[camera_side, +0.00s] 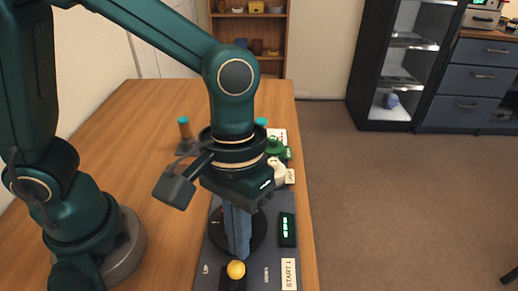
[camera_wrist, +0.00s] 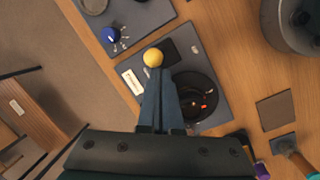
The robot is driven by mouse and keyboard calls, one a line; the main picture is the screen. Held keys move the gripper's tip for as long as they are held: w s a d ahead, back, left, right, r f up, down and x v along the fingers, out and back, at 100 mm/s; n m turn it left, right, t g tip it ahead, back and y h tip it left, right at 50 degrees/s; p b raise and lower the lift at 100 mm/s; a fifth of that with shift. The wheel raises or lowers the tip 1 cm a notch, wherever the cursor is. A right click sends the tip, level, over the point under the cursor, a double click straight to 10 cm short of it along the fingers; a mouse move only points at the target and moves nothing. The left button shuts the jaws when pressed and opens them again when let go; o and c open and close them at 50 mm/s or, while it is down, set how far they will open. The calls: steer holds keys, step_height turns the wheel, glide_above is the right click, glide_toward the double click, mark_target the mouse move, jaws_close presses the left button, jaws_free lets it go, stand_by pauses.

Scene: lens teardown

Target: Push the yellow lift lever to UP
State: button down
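The yellow lift lever shows as a round yellow knob (camera_side: 236,269) over a dark base near the front of the grey panel (camera_side: 218,252). It also shows in the wrist view as a yellow ball (camera_wrist: 153,57) at the dark slot plate. Its stem is mostly hidden, and I cannot read an UP mark. My gripper (camera_side: 239,256) points down just behind the knob in the side view. In the wrist view its long blue fingers (camera_wrist: 159,74) lie together with nothing seen between them, tips close to the knob. I cannot tell whether they touch it.
A round black dish (camera_wrist: 197,97) sits beside the fingers on the panel. A START label (camera_side: 289,273) and a green-lit display (camera_side: 287,229) lie along the right edge. A blue knob (camera_wrist: 110,35) stands on a neighbouring panel.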

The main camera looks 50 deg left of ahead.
steer(key=shift+s+a, duration=1)
steer(key=shift+s, duration=0.05)
steer(key=shift+s+a+f, duration=0.4)
steer(key=shift+s+a, duration=0.3)
steer(key=shift+s, duration=0.05)
